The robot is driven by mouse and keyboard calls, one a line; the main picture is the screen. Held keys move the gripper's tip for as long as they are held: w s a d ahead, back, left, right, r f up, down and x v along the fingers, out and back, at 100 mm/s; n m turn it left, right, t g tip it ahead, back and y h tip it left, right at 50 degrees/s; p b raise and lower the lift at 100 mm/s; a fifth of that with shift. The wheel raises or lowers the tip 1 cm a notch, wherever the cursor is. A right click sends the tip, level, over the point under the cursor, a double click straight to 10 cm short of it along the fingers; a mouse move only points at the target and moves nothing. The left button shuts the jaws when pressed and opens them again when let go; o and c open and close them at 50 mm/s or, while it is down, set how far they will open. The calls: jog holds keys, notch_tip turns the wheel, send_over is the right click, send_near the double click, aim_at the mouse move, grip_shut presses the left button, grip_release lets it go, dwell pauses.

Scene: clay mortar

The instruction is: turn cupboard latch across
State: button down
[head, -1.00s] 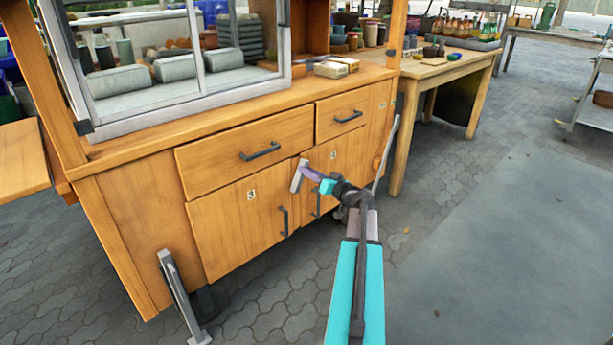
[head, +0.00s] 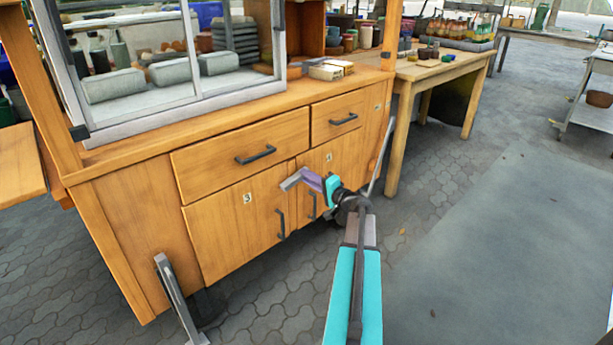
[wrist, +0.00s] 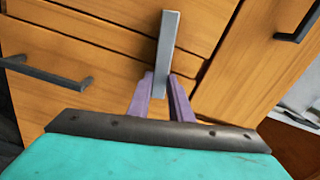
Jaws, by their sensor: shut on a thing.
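The cupboard latch (head: 291,181) is a grey bar at the top of the seam between the two lower doors. It slants from upper right to lower left, between upright and level. My gripper (head: 307,176) is at its upper right end, with purple fingers. In the wrist view the latch (wrist: 168,45) stands out between the two fingers (wrist: 161,82), which are shut on its near end. The left door (head: 232,222) and right door (head: 335,170) look closed. The latch's pivot is not clearly visible.
Dark bar handles stick out close by: the left door handle (head: 281,225), the right door handle (head: 312,207) and the drawer handle (head: 256,155). A grey prop (head: 178,297) leans by the cupboard's front left. The paving in front is open.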

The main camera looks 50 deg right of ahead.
jog(key=shift+f+m+p, duration=0.3)
jog(key=shift+m+p, duration=0.1)
jog(key=shift+m, duration=0.8)
jog(key=c, duration=1.6)
grip_release()
jog(key=shift+f, duration=0.1)
jog(key=s+p, duration=0.1)
jog(key=s, duration=0.8)
jog(key=s+a+p, duration=0.1)
jog(key=s, duration=0.3)
jog(key=shift+s+p, duration=0.35)
